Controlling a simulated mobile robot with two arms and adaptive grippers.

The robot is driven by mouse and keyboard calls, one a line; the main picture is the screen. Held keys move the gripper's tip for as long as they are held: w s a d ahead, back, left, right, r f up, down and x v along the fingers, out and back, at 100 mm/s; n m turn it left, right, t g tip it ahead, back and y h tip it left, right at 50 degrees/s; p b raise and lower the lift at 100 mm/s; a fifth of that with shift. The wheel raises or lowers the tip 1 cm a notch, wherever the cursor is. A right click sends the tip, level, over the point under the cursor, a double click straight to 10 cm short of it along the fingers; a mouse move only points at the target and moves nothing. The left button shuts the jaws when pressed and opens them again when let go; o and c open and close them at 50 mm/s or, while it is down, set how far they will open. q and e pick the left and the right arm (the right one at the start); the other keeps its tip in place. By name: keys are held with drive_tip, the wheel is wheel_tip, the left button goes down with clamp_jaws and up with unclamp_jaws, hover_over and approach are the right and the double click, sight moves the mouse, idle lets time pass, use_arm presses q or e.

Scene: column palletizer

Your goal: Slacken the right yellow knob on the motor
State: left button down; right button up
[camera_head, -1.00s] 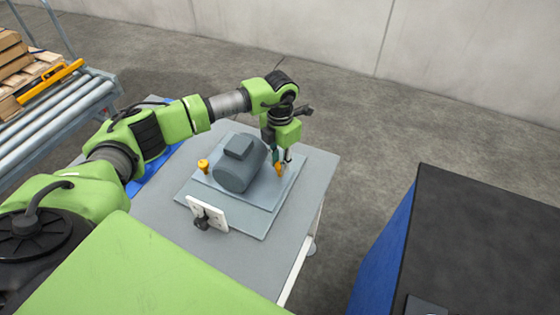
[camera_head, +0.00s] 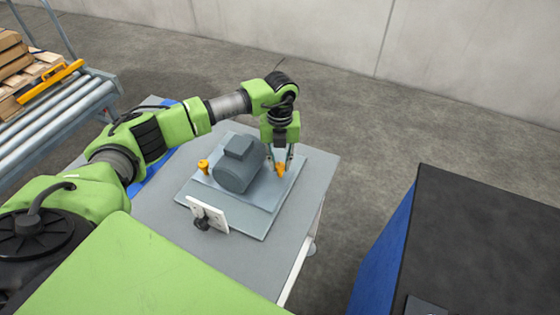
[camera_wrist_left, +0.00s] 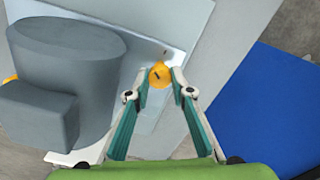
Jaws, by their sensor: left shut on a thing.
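The grey motor (camera_head: 239,165) sits on a plate (camera_head: 262,222) on the grey table. The right yellow knob (camera_head: 281,170) is at the motor's right side, and the left yellow knob (camera_head: 203,166) is at its left. My left gripper (camera_head: 284,163) points down from above and is shut on the right knob. In the left wrist view the right knob (camera_wrist_left: 159,75) is between the fingertips, with a dark slot mark on its top. The motor (camera_wrist_left: 70,75) fills the left of that view, with the left knob (camera_wrist_left: 10,79) partly hidden behind it. My right gripper is not in view.
A white plate on a black stand (camera_head: 207,214) stands at the front of the table (camera_head: 255,262). A dark-topped blue box (camera_head: 480,235) is at the right. A roller conveyor (camera_head: 65,120) with a loaded pallet is at the left.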

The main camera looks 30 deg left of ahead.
sight(280, 165)
use_arm(q)
drive_tip(key=n, duration=0.3)
drive_tip(key=shift+r+n, duration=0.1)
drive_tip(key=shift+n, duration=0.3)
drive_tip(key=shift+w+n+p, duration=0.1)
drive_tip(key=shift+n+p, duration=0.5)
drive_tip(key=shift+n, duration=1.1)
drive_tip(key=c, duration=1.8)
unclamp_jaws()
wheel_tip(280, 165, up, 12)
drive_tip(key=shift+f, duration=0.1)
